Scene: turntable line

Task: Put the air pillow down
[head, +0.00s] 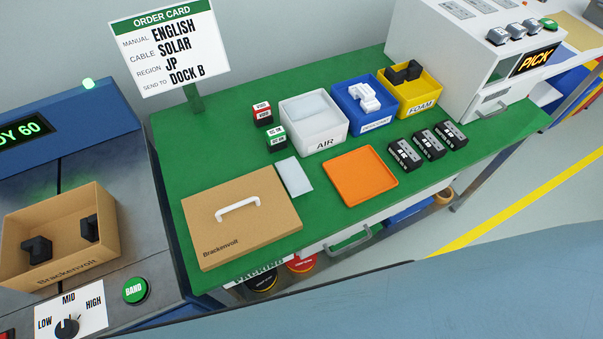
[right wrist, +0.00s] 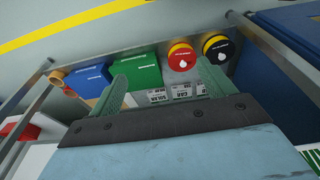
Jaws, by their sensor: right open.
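A pale, flat air pillow (head: 294,176) lies on the green tabletop, between the lidded cardboard piece and the orange tray (head: 360,176). A white bin marked AIR (head: 325,143) stands just behind it, with another pale pillow (head: 313,109) inside. My right gripper (right wrist: 163,80) shows in the right wrist view, its two green fingers apart with nothing held between them. It points toward the shelf under the table, away from the pillow. Neither gripper shows in the head view, and my left gripper is out of sight.
A cardboard lid with a white handle (head: 240,215) lies left of the pillow. An open box (head: 110,235) with black inserts stands on the left machine. Blue (head: 352,121) and yellow (head: 418,104) bins stand at the back. Several dark packs lie right of the tray. An order card (head: 170,48) stands behind.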

